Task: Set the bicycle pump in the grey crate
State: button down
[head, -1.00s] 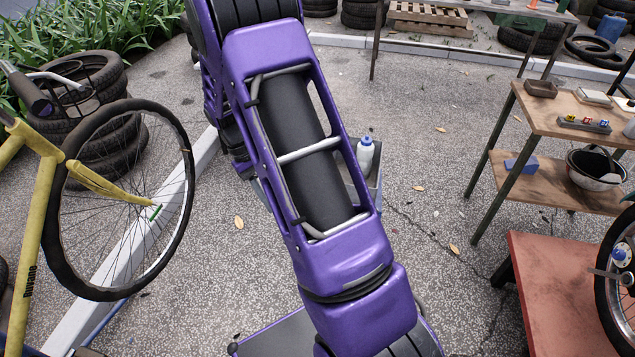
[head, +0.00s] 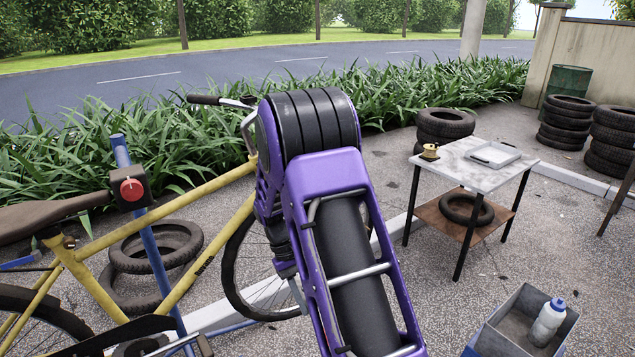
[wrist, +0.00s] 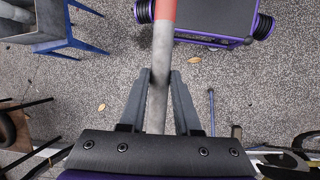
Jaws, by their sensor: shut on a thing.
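My gripper (wrist: 159,72) is shut on a long grey tube with a red part (wrist: 161,45), which looks like the bicycle pump. The tube runs up out of the top of the wrist view, so its far end is hidden. The grey crate (head: 503,345) is at the lower right of the head view, partly cut off, with a white bottle with a blue cap (head: 547,322) inside. It seems to show at the wrist view's upper left (wrist: 50,20). My gripper and the tube are apart from it; the head view does not show my gripper.
Blue legs (wrist: 82,44) stand under the crate. A marble-topped table (head: 455,163) holds a tray (head: 495,154). A yellow bicycle (head: 205,255) on a blue stand (head: 150,230) is at left. Tyre stacks (head: 445,128) stand behind. Paving between table and crate is clear.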

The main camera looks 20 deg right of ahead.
aim_at(503, 333)
jog(key=u, duration=0.55)
jog(key=l+u, duration=0.15)
jog(key=u, duration=1)
jog(key=l+u, duration=0.1)
jog(key=u, duration=1)
jog(key=k+u, duration=0.1)
jog(key=u, duration=1.05)
jog(key=k+u, duration=0.1)
jog(key=u, duration=1)
jog(key=k+j+u, duration=0.1)
jog(key=u, duration=0.45)
jog(key=j+u, duration=0.15)
jog(key=u, duration=0.4)
jog(key=j+u, duration=0.1)
jog(key=u, duration=0.45)
jog(key=j+u, duration=0.15)
jog(key=u, duration=0.4)
jog(key=j+u, duration=0.15)
jog(key=u, duration=0.4)
jog(key=j+u, duration=0.1)
jog(key=u, duration=1)
jog(key=i+j, duration=0.05)
